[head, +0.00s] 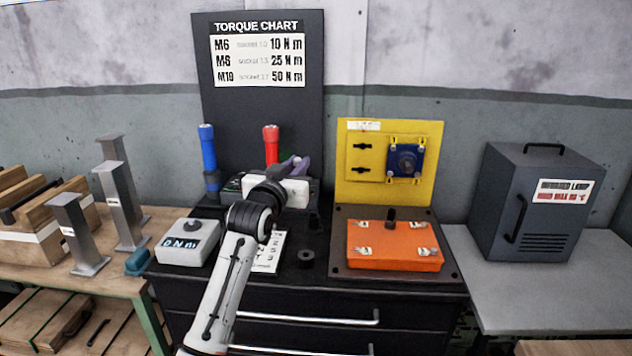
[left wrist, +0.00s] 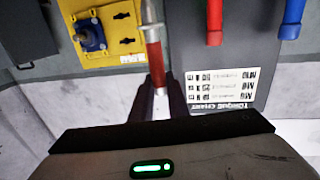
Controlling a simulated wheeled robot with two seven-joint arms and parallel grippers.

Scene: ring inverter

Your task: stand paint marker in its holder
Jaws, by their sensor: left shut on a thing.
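My left gripper (head: 300,165) is above the back of the black bench, in front of the red-handled tool. In the left wrist view its two dark fingers (left wrist: 157,100) are shut on a slim marker (left wrist: 154,62) with a red body and a pale, silvery end. The marker points away from the palm there. In the head view the marker is hidden or too small to make out. A short black ring-like piece (head: 306,257) stands on the bench top; I cannot tell whether it is the marker's holder. My right gripper is not in view.
A blue-handled tool (head: 208,150) and a red-handled tool (head: 270,143) stand upright before the torque chart board (head: 262,110). A grey display box (head: 187,243) is at the bench's left. An orange block (head: 393,247) and a yellow panel (head: 362,192) are at its right.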

